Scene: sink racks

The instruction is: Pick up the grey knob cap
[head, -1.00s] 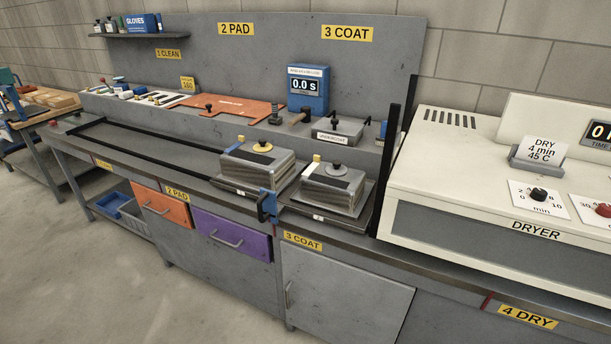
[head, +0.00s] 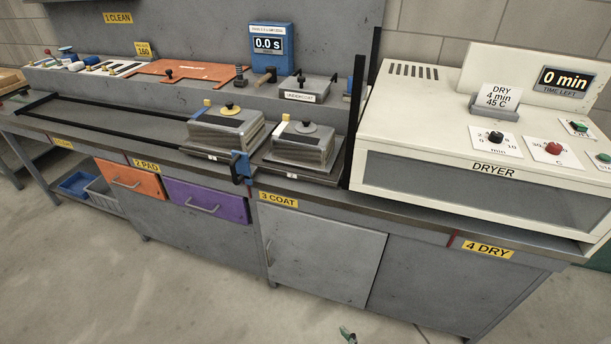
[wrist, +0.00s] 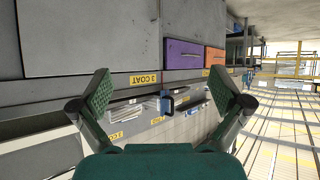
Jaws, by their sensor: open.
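The right stack (head: 301,150) has a small round grey knob cap (head: 308,127) on top. The wrist view shows the bench upside down; I cannot make out the grey knob cap there.
A blue clamp (head: 241,167) stands at the bench edge between the stacks. A black post (head: 356,120) and the white dryer (head: 440,125) stand right of them. Behind are an UNDERCOAT box (head: 302,90) and a blue timer (head: 270,50). The floor in front is clear.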

